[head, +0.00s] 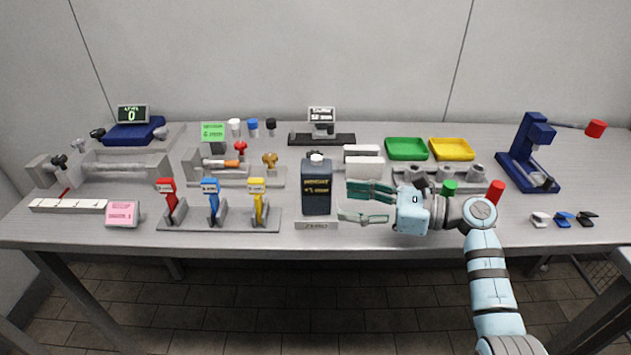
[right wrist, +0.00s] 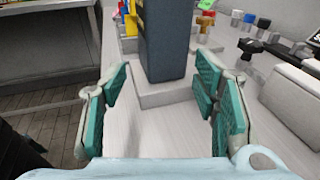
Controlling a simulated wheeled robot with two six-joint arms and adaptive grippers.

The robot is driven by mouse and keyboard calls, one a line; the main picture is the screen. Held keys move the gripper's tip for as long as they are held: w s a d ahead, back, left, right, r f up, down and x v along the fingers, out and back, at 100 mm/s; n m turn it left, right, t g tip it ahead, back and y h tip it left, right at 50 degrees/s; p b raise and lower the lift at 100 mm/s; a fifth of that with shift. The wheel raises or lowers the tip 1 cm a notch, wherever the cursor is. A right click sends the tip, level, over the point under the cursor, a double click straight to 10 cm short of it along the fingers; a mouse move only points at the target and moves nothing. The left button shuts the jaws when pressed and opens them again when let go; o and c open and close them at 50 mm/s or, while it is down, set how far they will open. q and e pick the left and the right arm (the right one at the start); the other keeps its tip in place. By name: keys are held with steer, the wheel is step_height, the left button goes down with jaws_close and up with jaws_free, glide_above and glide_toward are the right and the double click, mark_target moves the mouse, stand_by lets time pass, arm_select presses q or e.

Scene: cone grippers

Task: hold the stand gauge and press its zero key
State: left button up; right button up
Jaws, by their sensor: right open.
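The stand gauge (head: 316,190) is a dark upright block with a white knob on top and a yellow "HEIGHT" readout on its front. It stands near the table's front edge. A grey plate marked "ZERO" (head: 316,226) lies at its front foot. My right gripper (head: 348,203) is open and empty just right of the gauge, its fingers pointing left towards it. In the right wrist view the gauge (right wrist: 166,42) rises ahead, in line with the gap between the open fingers (right wrist: 160,85), apart from them. My left gripper is not in view.
Red, blue and yellow levers (head: 212,203) stand left of the gauge. White blocks (head: 364,167) lie behind my right gripper. Green (head: 406,149) and yellow (head: 452,149) trays are at the back. A blue stand (head: 527,155) is at the right. The table's front edge is close.

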mark_target(322, 198)
steer(key=b+x, duration=0.1)
steer(key=x, duration=0.2)
steer(key=b+x, duration=0.1)
steer(key=x, duration=0.2)
steer(key=shift+w+f, duration=0.15)
steer(key=shift+f, duration=0.1)
steer(key=shift+w+a, duration=0.1)
steer(key=shift+a, duration=0.15)
steer(key=shift+a+r, duration=0.15)
steer(key=c, duration=0.5)
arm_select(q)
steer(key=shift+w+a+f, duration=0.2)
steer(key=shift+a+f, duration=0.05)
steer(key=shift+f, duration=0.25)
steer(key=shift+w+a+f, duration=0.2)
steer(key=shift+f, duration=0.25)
arm_select(e)
steer(key=shift+c, duration=1)
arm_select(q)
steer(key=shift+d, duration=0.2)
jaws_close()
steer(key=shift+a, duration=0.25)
